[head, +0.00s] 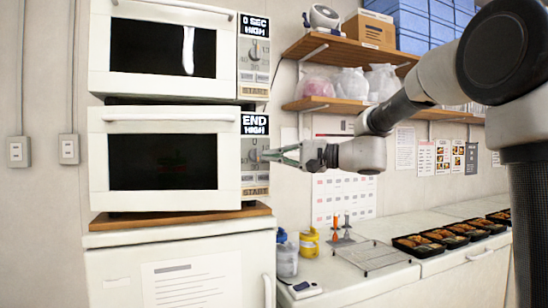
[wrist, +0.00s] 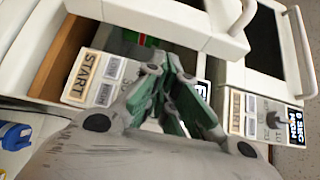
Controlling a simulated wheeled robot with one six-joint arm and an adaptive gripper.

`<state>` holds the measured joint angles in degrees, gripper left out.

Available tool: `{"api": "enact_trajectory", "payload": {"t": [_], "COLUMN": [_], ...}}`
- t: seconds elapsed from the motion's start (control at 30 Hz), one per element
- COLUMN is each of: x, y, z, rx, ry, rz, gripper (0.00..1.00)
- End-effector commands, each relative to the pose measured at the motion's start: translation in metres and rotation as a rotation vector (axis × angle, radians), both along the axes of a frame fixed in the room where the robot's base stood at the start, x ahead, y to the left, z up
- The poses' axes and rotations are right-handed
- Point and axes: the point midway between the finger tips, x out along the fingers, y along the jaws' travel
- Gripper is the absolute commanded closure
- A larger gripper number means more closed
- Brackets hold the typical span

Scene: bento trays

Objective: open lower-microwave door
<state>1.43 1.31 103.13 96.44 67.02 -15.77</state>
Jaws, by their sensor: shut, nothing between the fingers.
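The lower microwave (head: 96,170) stands on a wooden board and its display reads END HIGH. Its door (head: 165,200) looks nearly flush in the head view. In the wrist view, the door's white edge (wrist: 190,30) seems to stand out from the control panel (wrist: 100,82), with a dark gap and something green and red behind it. The door handle (head: 165,118) runs along the top of the door. My gripper (head: 266,155) is shut and empty, in front of the panel. In the wrist view its fingers (wrist: 170,75) cover part of the panel; whether they touch it cannot be told.
The upper microwave (head: 100,50) sits above, its display reading 0 SEC HIGH. A white cabinet (head: 110,265) stands below. The counter to the right holds bottles (head: 287,260), a wire rack (head: 370,257) and several food trays (head: 420,247). Shelves (head: 345,50) hang above.

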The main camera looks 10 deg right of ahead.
Motion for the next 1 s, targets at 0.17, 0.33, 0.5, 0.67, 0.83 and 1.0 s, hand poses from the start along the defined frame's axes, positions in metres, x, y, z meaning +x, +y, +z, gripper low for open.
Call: {"api": "enact_trajectory", "payload": {"t": [0.17,0.33,0.5,0.67,0.83,1.0], "x": [0.017,0.02,-0.004,-0.013,-0.015,-0.015], "y": [0.038,0.062,0.064,0.066,0.067,0.067], "z": [-0.001,0.0,0.0,0.0,0.0,0.0], "rx": [-0.001,-0.002,-0.001,0.0,0.002,0.003], "ry": [0.002,0.0,0.0,0.001,0.001,0.001], "rz": [0.005,0.002,0.005,0.009,0.01,0.011], "gripper": [1.0,1.0,1.0,1.0,1.0,1.0]}}
